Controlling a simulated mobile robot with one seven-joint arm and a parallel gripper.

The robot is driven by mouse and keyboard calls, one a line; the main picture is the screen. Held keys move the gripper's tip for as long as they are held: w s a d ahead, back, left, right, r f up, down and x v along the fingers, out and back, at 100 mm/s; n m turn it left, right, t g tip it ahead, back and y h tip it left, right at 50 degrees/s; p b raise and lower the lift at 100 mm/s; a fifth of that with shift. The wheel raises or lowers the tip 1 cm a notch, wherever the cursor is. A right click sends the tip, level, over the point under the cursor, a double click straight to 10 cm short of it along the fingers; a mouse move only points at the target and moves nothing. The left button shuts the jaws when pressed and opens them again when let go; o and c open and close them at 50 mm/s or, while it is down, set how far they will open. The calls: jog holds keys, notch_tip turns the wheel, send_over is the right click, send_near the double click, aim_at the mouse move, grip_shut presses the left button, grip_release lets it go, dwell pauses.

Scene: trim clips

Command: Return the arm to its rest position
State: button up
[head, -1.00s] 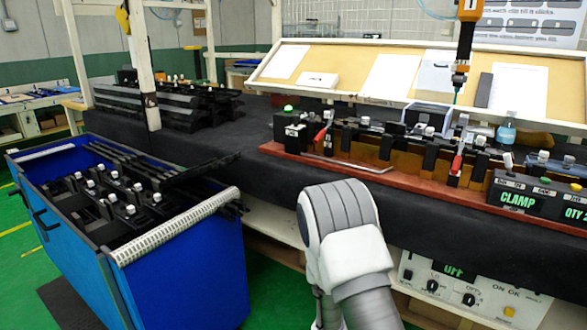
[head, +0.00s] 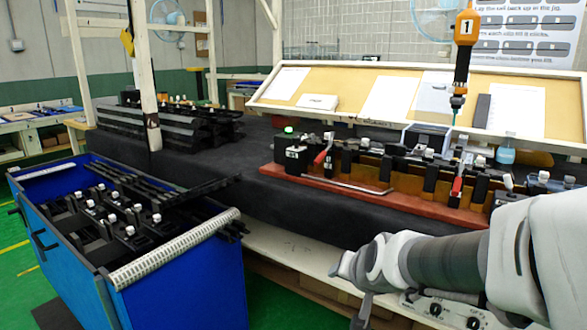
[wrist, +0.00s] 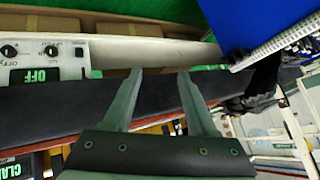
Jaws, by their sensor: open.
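My gripper (wrist: 161,74) shows in the wrist view with its two grey fingers apart and nothing between them. The fingers appear in front of the black bench edge and the pale shelf below it, clear of any part. In the head view my white and grey arm reaches in from the lower right, in front of the bench. The fingers cannot be clearly made out there. My arm hides the right end of the bench and most of the control panel (wrist: 42,62), which reads OFF in the wrist view.
The blue bin (head: 185,292) of black clips stands left of my arm; its corner also shows in the wrist view (wrist: 235,22). The red-based jig (head: 335,186) lies on the black bench (head: 215,198). An orange driver (head: 466,30) hangs above it. Green floor shows between bin and bench.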

jog(key=s+d+r+n+g+h+p, duration=0.1)
jog(key=s+d+r+n+g, duration=0.15)
jog(key=s, duration=0.75)
jog(key=s+d+r+n+g+p, duration=0.15)
jog(key=s+r, duration=0.25)
jog(key=s, duration=0.6)
notch_tip(320, 180, up, 23)
jog(key=p, duration=2.2)
jog(key=shift+a+t+p, duration=0.15)
jog(key=shift+t+p, duration=0.25)
